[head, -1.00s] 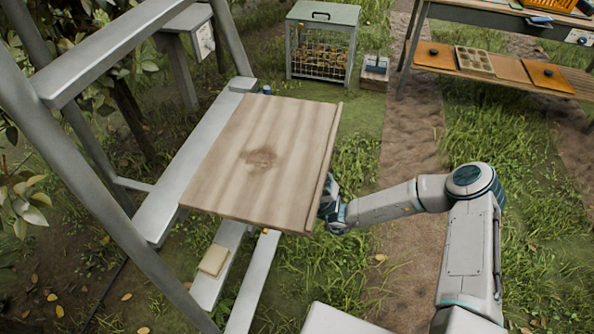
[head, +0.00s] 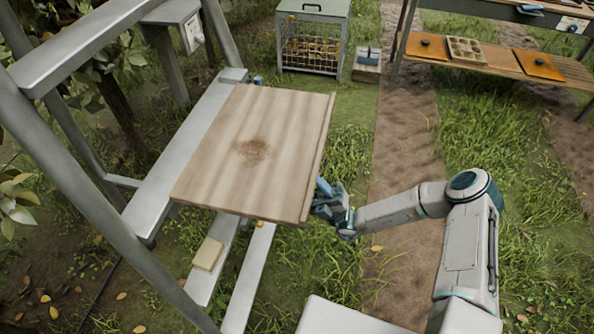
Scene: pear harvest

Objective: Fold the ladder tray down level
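The ladder tray (head: 255,150) is a wooden board with a raised lip along its right edge and a dark stain in the middle. It lies out flat from the grey ladder (head: 172,185) and looks about level. My gripper (head: 321,198) is at the tray's right edge, close to the near right corner. Its two fingers look spread apart, with nothing seen between them. The picture is too small to tell whether a finger still touches the lip.
A pale block (head: 208,254) rests on a lower ladder rail. A wire crate (head: 312,38) stands behind the tray. A bench (head: 510,65) with orange boards stands at the back right. Grass and a dirt path lie open right of the tray.

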